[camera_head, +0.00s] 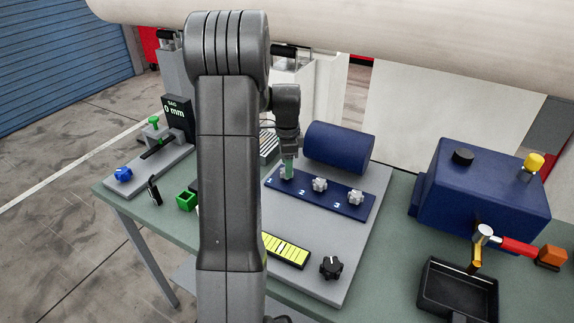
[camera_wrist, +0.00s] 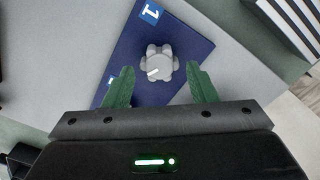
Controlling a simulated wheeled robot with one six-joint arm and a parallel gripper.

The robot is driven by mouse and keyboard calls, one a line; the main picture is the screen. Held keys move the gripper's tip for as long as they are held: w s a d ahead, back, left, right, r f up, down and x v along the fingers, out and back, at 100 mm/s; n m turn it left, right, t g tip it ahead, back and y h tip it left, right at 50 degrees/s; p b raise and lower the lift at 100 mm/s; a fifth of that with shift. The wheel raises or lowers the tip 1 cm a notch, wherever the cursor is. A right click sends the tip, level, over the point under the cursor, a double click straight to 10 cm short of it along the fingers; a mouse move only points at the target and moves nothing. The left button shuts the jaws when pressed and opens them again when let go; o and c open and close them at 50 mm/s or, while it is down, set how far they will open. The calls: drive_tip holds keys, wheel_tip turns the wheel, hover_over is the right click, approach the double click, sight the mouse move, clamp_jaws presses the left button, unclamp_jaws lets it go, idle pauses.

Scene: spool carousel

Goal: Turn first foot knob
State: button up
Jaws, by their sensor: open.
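The first foot knob (camera_wrist: 159,63) is a light grey lobed knob with a white pointer line. It sits on a dark blue plate (camera_wrist: 198,42) beside a white "1" label. My gripper (camera_wrist: 161,91) has green fingers, open, one on each side below the knob in the wrist view. They look apart from it, with a gap on both sides. In the head view my gripper (camera_head: 288,168) points down over the first knob (camera_head: 286,173) and partly hides it. The second knob (camera_head: 319,184) and third knob (camera_head: 355,196) stand to the right on the blue plate.
A dark blue cylinder (camera_head: 339,147) lies behind the plate. A yellow level gauge (camera_head: 286,250) and a black knob (camera_head: 331,266) sit in front on the grey board.

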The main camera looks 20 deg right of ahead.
drive_tip(key=shift+f, duration=0.75)
drive_tip(key=c, duration=1)
